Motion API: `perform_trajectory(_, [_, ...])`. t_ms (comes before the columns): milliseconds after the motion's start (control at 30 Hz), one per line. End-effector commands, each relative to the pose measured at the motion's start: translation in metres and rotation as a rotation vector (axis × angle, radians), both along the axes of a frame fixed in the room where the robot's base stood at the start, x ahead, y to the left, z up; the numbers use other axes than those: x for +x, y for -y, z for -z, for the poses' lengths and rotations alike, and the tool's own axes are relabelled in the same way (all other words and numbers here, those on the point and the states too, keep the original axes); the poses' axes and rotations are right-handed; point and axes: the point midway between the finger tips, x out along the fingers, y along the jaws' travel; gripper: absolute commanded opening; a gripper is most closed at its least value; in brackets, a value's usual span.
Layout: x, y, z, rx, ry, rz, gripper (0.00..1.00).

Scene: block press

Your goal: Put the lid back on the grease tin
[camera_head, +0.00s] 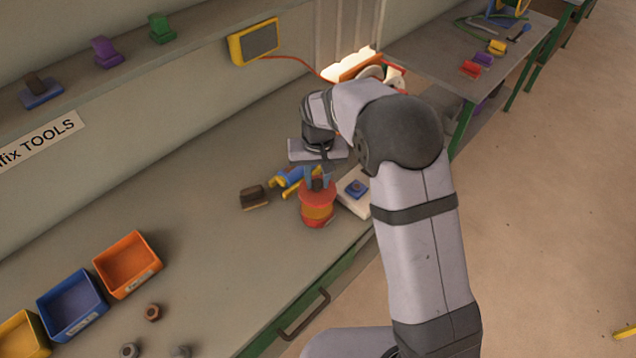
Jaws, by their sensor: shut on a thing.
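The grease tin (317,213) is red with a yellow band and stands upright on the bench near its front edge. My gripper (318,180) points down directly above the tin, its blue-grey fingers shut on a small dark knob on top of the red lid (317,195). The lid is lined up over the tin's top. I cannot tell whether it is seated or slightly above the rim. The fingers partly hide the knob.
A blue and yellow object (289,178) lies close left of the tin, with a brown block-like brush (254,198) beyond it. A white block with a blue piece (350,203) sits close right. Coloured bins (127,264) stand at lower left.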

Motion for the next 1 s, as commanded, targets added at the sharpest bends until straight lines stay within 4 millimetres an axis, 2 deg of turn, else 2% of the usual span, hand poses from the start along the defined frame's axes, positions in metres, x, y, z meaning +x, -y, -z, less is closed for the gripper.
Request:
perform_trajectory(367, [0.0, 0.0, 0.009, 0.0, 0.0, 0.0, 0.02])
perform_trajectory(1000, [0.0, 0.0, 0.056, 0.0, 0.0, -0.001, 0.02])
